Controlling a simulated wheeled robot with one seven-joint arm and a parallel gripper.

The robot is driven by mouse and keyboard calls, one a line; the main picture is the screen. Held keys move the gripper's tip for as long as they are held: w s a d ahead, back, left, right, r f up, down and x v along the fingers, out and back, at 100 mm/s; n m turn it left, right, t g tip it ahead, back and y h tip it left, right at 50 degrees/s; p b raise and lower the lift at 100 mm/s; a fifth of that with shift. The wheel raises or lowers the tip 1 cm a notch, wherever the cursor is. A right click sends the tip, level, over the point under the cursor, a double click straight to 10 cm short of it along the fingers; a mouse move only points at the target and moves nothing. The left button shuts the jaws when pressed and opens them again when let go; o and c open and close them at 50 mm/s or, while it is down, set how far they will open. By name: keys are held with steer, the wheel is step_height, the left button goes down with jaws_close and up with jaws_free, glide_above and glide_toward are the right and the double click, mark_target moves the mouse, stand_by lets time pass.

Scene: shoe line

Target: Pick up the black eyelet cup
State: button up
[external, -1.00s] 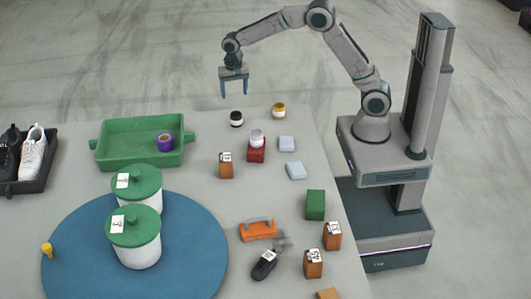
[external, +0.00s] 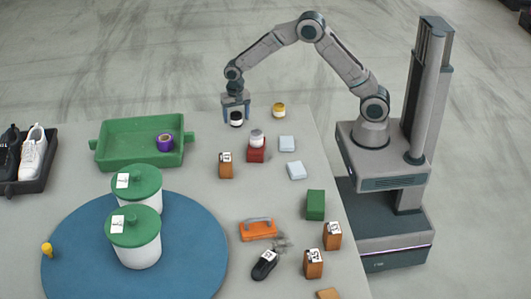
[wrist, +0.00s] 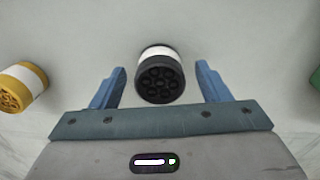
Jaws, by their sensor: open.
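The black eyelet cup (external: 236,119) is a small black cup with a white band, standing upright near the table's far edge. In the wrist view the cup (wrist: 160,78) shows its dark top with round eyelets inside. My gripper (external: 236,115) is lowered over it, with one blue finger on each side. In the wrist view my gripper (wrist: 162,85) is open, with the cup between the fingers and a gap on both sides. I cannot tell exactly how far down the fingertips reach along the cup.
A yellow cup (external: 279,110) with a white band stands to the right, and shows at the left in the wrist view (wrist: 20,86). A green tray (external: 110,160) holding a purple roll (external: 165,142) lies left.

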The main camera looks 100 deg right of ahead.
steer(key=shift+r, duration=0.1)
steer(key=c, duration=1.1)
steer(key=shift+c, duration=0.2)
